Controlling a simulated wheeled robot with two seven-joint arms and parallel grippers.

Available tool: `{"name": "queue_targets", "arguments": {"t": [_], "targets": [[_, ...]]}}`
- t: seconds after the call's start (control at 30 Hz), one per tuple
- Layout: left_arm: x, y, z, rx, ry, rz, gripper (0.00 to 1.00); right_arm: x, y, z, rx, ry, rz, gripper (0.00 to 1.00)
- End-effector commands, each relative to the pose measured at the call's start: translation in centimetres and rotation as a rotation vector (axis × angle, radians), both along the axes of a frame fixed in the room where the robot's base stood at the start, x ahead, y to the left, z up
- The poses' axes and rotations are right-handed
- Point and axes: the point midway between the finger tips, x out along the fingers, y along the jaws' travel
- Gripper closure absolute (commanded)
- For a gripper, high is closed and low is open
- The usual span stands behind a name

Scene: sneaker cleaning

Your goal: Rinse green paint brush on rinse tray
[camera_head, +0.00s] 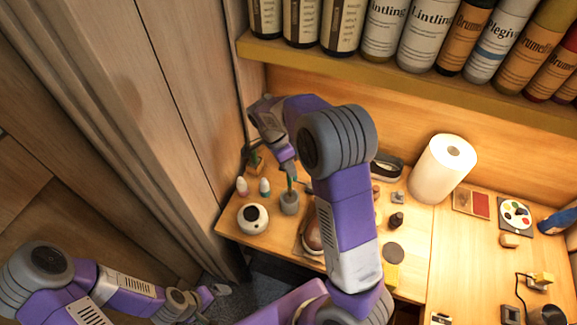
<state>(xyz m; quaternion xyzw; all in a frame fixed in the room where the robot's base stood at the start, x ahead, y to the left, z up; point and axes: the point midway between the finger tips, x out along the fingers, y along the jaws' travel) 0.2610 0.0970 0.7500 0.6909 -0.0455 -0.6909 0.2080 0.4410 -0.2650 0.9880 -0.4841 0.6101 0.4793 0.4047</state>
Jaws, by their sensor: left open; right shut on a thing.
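My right gripper (290,171) is shut on the green paint brush (291,185), at the left part of the table. The brush points down, its lower end at or in a small grey cup (289,204); I cannot tell whether it touches the cup. My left gripper (212,294) is open and empty, low in front of the table's left end. I cannot make out for sure which thing is the rinse tray. My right arm hides part of the table's middle. A sneaker (314,236) shows partly beside that arm.
A round white pot (252,218) and two small bottles (264,187) stand left of the cup. A dark-rimmed tray (388,166), a paper roll (442,169) and a paint palette (515,214) are to the right. A shelf (400,76) with several bottles overhangs the back.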

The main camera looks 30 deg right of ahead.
Motion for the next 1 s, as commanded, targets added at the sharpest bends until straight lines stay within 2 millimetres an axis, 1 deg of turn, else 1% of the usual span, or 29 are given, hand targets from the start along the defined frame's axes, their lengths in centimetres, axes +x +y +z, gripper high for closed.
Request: {"name": "queue_targets", "arguments": {"t": [0.03,0.53,1.0], "targets": [[0.0,0.0,0.7,0.0,0.0,0.0,0.0,0.0,0.0,0.8,0.0,-0.001,0.0,1.0],[0.0,0.0,3.9,0.0,0.0,0.0,0.0,0.0,0.0,4.7,0.0,-0.001,-0.001,1.0],[0.0,0.0,3.9,0.0,0.0,0.0,0.0,0.0,0.0,4.8,0.0,-0.001,-0.001,1.0]]}}
